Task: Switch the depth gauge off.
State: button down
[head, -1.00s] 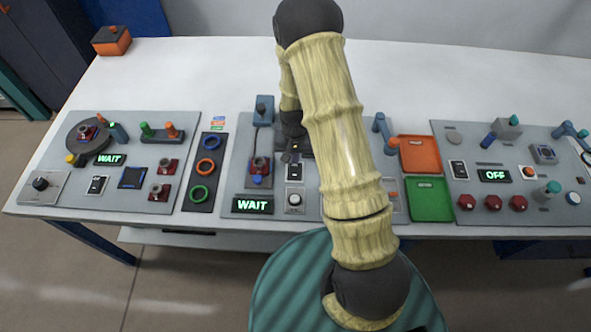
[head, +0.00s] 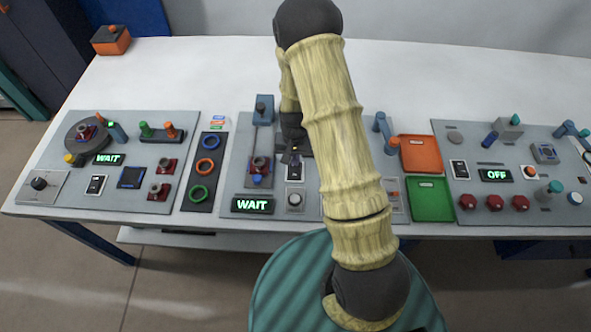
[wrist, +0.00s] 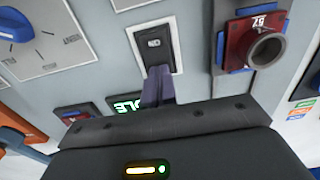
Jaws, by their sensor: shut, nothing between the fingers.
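My gripper (head: 291,158) is over the middle panel, its fingers shut and empty. In the wrist view the fingertips (wrist: 158,82) are at the near edge of a black rocker switch (wrist: 154,44) in a pale frame; I cannot tell whether they touch it. The switch also shows in the head view (head: 295,172), just below the fingers. A green-lit display (wrist: 128,104) beside the fingers is partly covered by the gripper; only its last letters show. No readable label names the depth gauge.
A red block with a round socket (wrist: 262,47) stands beside the switch. A dial with a blue knob (wrist: 15,24) is on the other side. A WAIT display (head: 252,205) and a round white knob (head: 294,199) sit nearer the front edge. My arm hides part of the panel.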

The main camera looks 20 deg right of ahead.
jog(key=shift+f, duration=0.45)
dwell(0.3)
jog(key=shift+r+p, duration=2.3)
jog(key=shift+r, duration=1.25)
jog(key=s+r+n+t, duration=0.1)
jog(key=s+r, duration=0.6)
jog(key=r, duration=0.3)
jog(key=s+r+n+t, duration=0.1)
jog(key=s+r+n, duration=0.1)
jog(key=s+r, duration=0.5)
notch_tip(320, 180, up, 4)
jog(key=shift+s+r+n+t, duration=0.2)
jog(key=shift+n+t, duration=0.1)
